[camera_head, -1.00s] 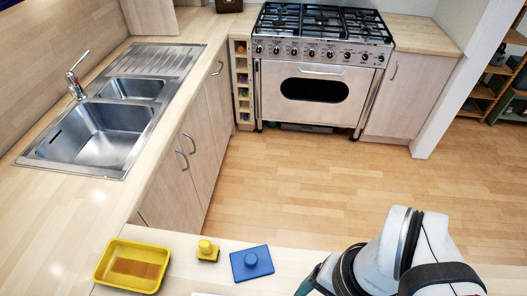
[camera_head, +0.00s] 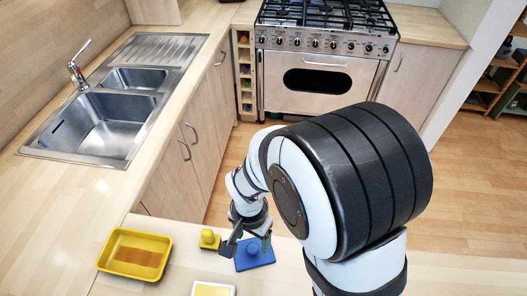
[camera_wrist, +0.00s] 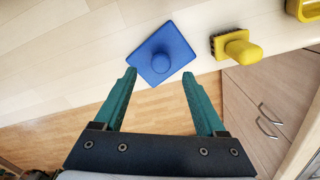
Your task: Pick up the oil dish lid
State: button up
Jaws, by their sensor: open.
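The oil dish lid appears to be the blue square plate with a round knob (camera_head: 257,261), lying flat on the wooden counter. In the wrist view the blue lid (camera_wrist: 177,36) sits just beyond my fingertips, its knob near its middle. My gripper (camera_head: 247,243) is open and empty, with its green fingers (camera_wrist: 159,76) apart. In the head view it is over the far part of the lid and partly covers it. I cannot tell the exact height of the fingertips over the lid. A yellow dish (camera_head: 105,262) with a brown patch inside stands at the left.
A yellow-knobbed brush-like block (camera_head: 208,238) lies just left of the lid, close to my gripper; it also shows in the wrist view (camera_wrist: 243,50). A white-rimmed yellow item (camera_head: 213,290) is at the bottom edge. The sink (camera_head: 95,125) and cooker (camera_head: 320,85) are farther off.

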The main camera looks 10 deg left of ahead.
aim_at(252, 248)
notch_tip(252, 248, down, 5)
grip_shut()
dwell(0.4)
